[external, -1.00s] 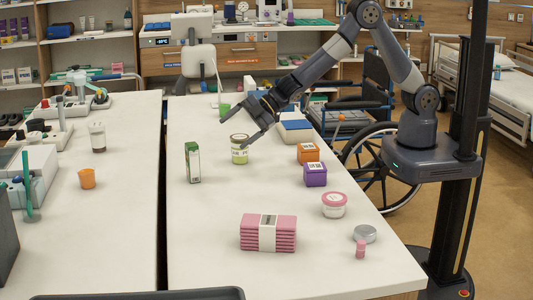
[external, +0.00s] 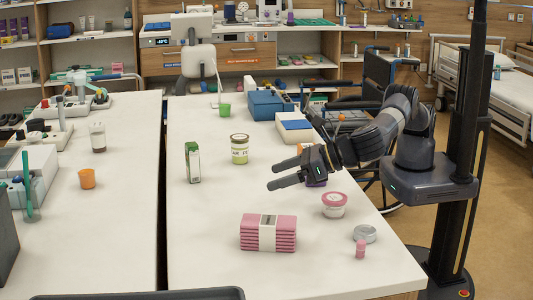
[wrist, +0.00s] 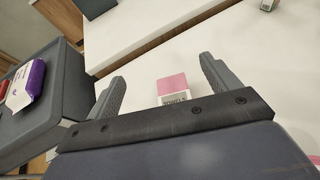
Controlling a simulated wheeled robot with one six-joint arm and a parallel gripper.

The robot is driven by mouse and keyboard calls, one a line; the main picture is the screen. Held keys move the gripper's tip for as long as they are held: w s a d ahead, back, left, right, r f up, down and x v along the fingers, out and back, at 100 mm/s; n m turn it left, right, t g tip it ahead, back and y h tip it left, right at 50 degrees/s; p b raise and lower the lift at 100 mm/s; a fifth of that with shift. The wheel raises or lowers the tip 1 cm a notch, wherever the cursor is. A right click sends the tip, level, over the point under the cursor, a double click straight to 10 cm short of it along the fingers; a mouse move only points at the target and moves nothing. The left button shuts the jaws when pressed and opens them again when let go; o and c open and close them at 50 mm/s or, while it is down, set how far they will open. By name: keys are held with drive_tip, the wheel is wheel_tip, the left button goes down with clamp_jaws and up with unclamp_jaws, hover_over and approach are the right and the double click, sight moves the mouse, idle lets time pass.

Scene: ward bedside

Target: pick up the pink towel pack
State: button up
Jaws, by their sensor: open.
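The pink towel pack (external: 284,234), a folded stack with a white paper band, lies on the near part of the right table (external: 215,275). In the wrist view the pack (wrist: 172,84) shows between my two fingers, partly hidden by the gripper body. My gripper (external: 272,175) is open and empty. In the external view it is above the table, higher than the pack and farther back, apart from it. The fingers (wrist: 160,82) frame the pack from a distance in the wrist view.
A green carton (external: 192,162) and a jar (external: 239,149) stand farther back. A purple box is partly hidden behind my gripper. Left of the pack is clear.

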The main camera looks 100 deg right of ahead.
sight(286, 221)
drive_tip(key=f, duration=0.5)
drive_tip(key=s+f, duration=0.1)
drive_tip(key=f, duration=0.2)
drive_tip(key=shift+a, duration=0.4)
drive_tip(key=f, duration=0.4)
drive_tip(key=shift+w+d+f, duration=0.1)
drive_tip(key=shift+w+f, duration=0.05)
drive_tip(key=shift+w, duration=0.05)
drive_tip(key=shift+x, duration=1.15)
drive_tip(key=c, duration=1.2)
